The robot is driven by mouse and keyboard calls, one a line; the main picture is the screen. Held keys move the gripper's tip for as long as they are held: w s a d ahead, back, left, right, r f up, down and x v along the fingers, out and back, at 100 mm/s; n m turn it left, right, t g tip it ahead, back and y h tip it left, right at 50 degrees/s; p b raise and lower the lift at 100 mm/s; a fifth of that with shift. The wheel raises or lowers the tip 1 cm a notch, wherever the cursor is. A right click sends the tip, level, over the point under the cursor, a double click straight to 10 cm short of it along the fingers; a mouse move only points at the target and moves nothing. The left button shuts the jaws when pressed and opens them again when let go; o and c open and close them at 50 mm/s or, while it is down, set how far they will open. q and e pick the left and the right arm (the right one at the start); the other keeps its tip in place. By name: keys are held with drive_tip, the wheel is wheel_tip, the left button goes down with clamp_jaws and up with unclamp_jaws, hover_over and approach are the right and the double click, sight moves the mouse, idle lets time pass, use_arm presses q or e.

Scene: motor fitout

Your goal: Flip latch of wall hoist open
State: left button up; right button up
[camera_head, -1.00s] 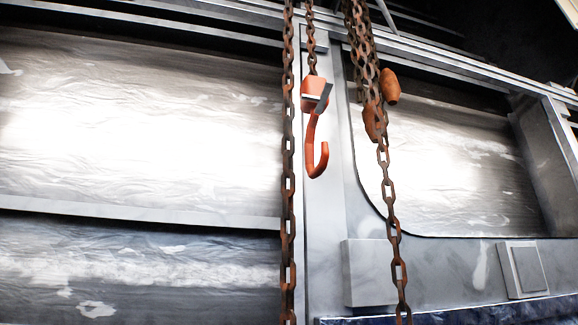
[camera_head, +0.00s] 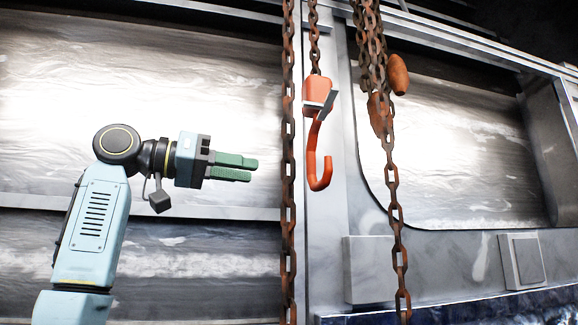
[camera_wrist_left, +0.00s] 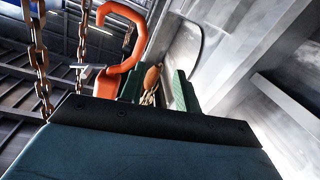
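The wall hoist's orange hook (camera_head: 325,165) hangs from a rusty chain, below an orange block (camera_head: 315,91). A grey latch plate (camera_head: 329,103) sits at the block's right side, slanting over the top of the hook's opening; whether it is open or closed is hard to tell. My left gripper (camera_head: 252,168) points right, to the left of the hook and apart from it. A hanging chain lies between them in the picture. Its two green fingers are parallel with an empty gap. The left wrist view shows the hook (camera_wrist_left: 130,42) beyond the fingers (camera_wrist_left: 157,88). My right gripper is not in view.
A long rusty chain (camera_head: 288,190) hangs just left of the hook. More chains (camera_head: 391,185) with brown wooden-looking weights (camera_head: 398,74) hang to the right. Behind is a grey metal wall with a post (camera_head: 325,225). The space left of the long chain is clear apart from my arm.

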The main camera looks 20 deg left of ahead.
sight(303, 103)
use_arm(q)
drive_tip(key=s+r+m+g+h, duration=0.15)
drive_tip(key=s+r+m, duration=0.25)
drive_tip(key=s+r, duration=0.65)
drive_tip(key=p+x, duration=0.1)
drive_tip(key=x, duration=0.3)
drive_tip(key=f+p+x, duration=0.1)
drive_tip(key=x, duration=0.3)
drive_tip(key=s+f+p+x, duration=0.1)
drive_tip(key=p+x, duration=0.1)
drive_tip(key=x, duration=0.2)
drive_tip(key=shift+w+d, duration=0.1)
drive_tip(key=shift+d, duration=0.45)
drive_tip(key=shift+r, duration=0.1)
clamp_jaws()
